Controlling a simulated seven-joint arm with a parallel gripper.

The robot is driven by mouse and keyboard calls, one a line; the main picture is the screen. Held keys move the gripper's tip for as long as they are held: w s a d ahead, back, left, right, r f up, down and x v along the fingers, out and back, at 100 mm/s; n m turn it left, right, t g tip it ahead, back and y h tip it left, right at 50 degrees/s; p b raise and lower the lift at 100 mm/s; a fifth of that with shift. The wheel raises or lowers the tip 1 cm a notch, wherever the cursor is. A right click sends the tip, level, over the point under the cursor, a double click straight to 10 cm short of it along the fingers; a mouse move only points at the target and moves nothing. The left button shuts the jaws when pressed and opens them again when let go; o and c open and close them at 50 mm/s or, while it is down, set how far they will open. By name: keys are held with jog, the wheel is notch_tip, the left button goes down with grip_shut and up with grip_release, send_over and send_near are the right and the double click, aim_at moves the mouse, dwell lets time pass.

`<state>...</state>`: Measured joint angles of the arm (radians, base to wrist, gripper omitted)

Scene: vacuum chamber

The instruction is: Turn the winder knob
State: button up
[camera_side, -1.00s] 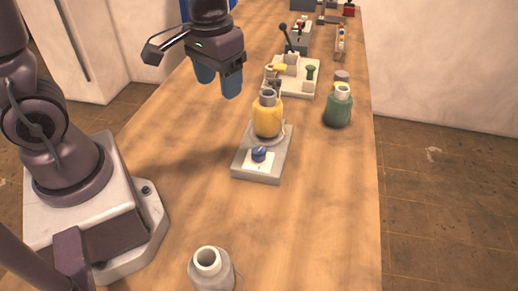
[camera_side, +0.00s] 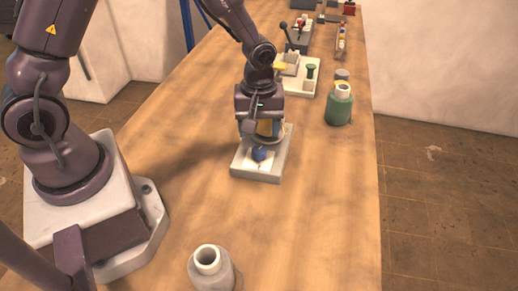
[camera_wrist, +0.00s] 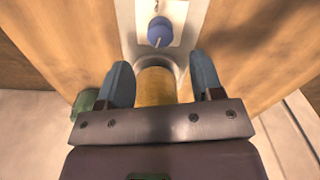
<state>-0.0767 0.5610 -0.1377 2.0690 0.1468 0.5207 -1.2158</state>
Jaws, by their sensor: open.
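The winder is a grey base (camera_side: 250,170) with a white plate, and a blue knob (camera_side: 259,153) stands on the plate. In the wrist view the blue knob (camera_wrist: 160,32), with a pale pointer line, lies ahead of the fingertips. A yellow spool (camera_side: 264,128) sits on the same base behind the knob, mostly hidden by my gripper in the side view. My gripper (camera_wrist: 162,66) is open, and its two blue fingers appear either side of the yellow spool (camera_wrist: 156,86). Nothing is held. Whether the fingers touch the spool I cannot tell.
A green spool (camera_side: 339,106) stands right of the winder. A white board (camera_side: 305,84) with small fixtures lies behind my gripper. A grey spool (camera_side: 214,274) stands at the front. The wooden table is clear left and right of the base.

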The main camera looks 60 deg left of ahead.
aim_at(259, 150)
notch_tip(259, 150, down, 7)
jog(key=shift+f, duration=0.15)
jog(key=c, duration=0.9)
